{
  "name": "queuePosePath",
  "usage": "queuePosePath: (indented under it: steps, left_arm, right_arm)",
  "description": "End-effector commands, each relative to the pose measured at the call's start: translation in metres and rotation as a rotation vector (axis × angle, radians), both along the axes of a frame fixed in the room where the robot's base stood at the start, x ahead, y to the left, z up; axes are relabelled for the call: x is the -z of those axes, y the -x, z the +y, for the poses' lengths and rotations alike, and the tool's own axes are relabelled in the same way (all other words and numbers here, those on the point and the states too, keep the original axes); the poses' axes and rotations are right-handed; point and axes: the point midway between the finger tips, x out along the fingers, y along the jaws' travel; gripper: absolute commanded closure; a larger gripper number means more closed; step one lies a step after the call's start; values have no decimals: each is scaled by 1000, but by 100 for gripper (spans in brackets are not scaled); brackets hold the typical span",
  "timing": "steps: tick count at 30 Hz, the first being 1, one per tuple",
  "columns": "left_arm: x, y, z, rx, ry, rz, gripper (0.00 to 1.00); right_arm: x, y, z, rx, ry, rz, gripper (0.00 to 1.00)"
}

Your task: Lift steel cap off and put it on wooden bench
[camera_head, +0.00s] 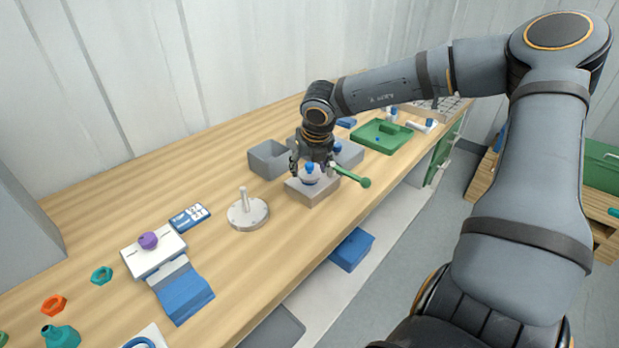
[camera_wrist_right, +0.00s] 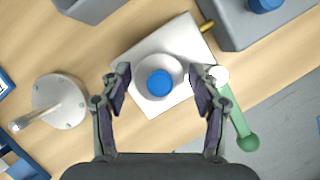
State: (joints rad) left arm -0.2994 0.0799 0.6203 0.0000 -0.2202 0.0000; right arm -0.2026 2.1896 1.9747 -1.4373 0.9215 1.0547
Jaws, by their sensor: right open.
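A round steel cap with a blue knob (camera_wrist_right: 160,83) sits on a pale grey block (camera_wrist_right: 185,38) in the right wrist view. In the head view the blue knob (camera_head: 310,168) shows on top of the block (camera_head: 312,189) on the wooden bench (camera_head: 120,207). My right gripper (camera_wrist_right: 160,88) is open, with one finger on each side of the cap. In the head view my right gripper (camera_head: 312,165) is pointing down over the block. I cannot tell whether the fingers touch the cap. My left gripper is not in view.
A green-handled lever (camera_wrist_right: 238,122) sticks out from the block's right side. A steel disc with an upright post (camera_head: 248,212) stands to the left. A grey open box (camera_head: 268,158) and a green tray (camera_head: 382,136) stand behind. Bare bench lies around the disc.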

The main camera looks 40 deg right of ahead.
Motion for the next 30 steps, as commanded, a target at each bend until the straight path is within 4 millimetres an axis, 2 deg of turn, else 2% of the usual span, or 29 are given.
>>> queuePosePath:
  steps: [2, 9, 12, 22, 30]
  left_arm:
    - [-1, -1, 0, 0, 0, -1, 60]
    - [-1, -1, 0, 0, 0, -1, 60]
    - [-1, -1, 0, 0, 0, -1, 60]
    - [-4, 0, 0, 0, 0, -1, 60]
    - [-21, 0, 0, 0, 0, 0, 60]
  right_arm:
    - [-1, 0, 0, 0, 0, 0, 39]
    - [0, 0, 0, 0, 0, 0, 72]
    - [-1, 0, 0, 0, 0, -1, 83]
    - [-6, 0, -1, 1, -1, -2, 83]
    - [-36, -2, -10, 2, -1, -3, 83]
